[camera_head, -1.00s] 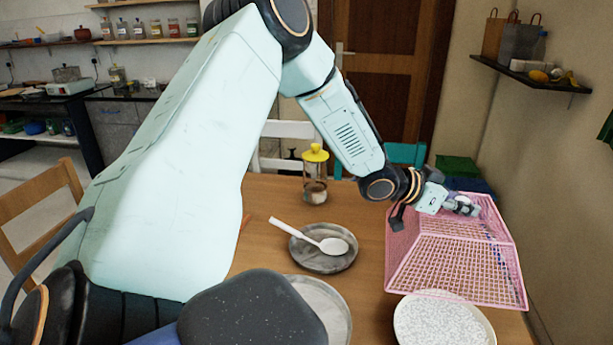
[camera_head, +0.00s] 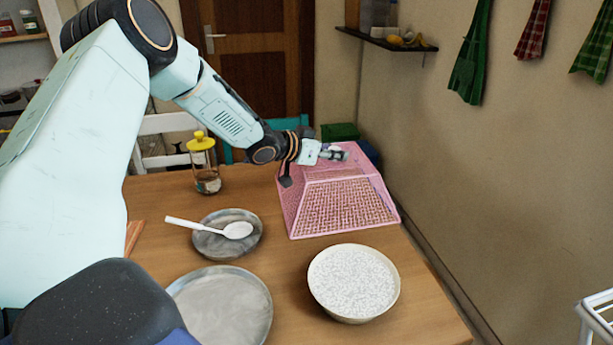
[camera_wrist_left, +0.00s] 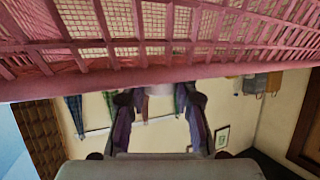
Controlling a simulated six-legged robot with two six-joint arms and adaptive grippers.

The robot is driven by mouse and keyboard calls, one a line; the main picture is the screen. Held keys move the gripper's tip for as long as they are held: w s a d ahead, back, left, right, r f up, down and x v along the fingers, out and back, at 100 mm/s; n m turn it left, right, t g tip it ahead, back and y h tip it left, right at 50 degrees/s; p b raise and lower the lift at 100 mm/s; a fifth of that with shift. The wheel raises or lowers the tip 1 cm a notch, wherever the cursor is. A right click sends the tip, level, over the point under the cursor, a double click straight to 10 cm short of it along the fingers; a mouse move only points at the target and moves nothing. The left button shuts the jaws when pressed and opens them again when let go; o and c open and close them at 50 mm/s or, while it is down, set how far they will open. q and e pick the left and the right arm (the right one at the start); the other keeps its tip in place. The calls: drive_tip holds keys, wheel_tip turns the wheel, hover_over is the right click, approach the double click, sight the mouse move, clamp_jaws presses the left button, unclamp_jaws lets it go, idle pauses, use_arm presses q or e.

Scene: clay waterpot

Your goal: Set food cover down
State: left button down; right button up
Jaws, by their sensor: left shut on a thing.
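The food cover (camera_head: 345,207) is a pink mesh frame with sloping sides at the table's back right. Its lower edge is at or just above the tabletop; I cannot tell if it touches. My left gripper (camera_head: 334,153) reaches over it from the left and is shut on its top. The left wrist view shows the cover's pink rim and mesh (camera_wrist_left: 190,28) across the top, with the dark fingers of my left gripper (camera_wrist_left: 160,100) below. The exact grip point is unclear. My right gripper is not in view.
The wooden table (camera_head: 285,270) holds a white-filled bowl (camera_head: 353,283) in front of the cover. A grey plate with a white spoon (camera_head: 232,232), an empty plate (camera_head: 222,305) and a yellow-lidded jar (camera_head: 204,167) stand left. The wall (camera_head: 480,170) is close on the right.

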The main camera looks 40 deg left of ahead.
use_arm(q)
drive_tip(key=f, duration=0.2)
drive_tip(key=f+b, duration=0.1)
drive_tip(key=f, duration=0.2)
drive_tip(key=shift+w+a+f, duration=0.1)
drive_tip(key=shift+w+a, duration=0.05)
drive_tip(key=shift+w, duration=0.05)
wheel_tip(320, 180, down, 4)
drive_tip(key=shift+r+b, duration=0.25)
drive_tip(key=shift+b, duration=0.3)
drive_tip(key=shift+s, duration=0.2)
drive_tip(key=c, duration=1.4)
unclamp_jaws()
drive_tip(key=o, duration=0.3)
drive_tip(key=shift+w+f, duration=0.1)
drive_tip(key=shift+f, duration=0.1)
drive_tip(key=shift+o, duration=0.2)
drive_tip(key=shift+r, duration=0.15)
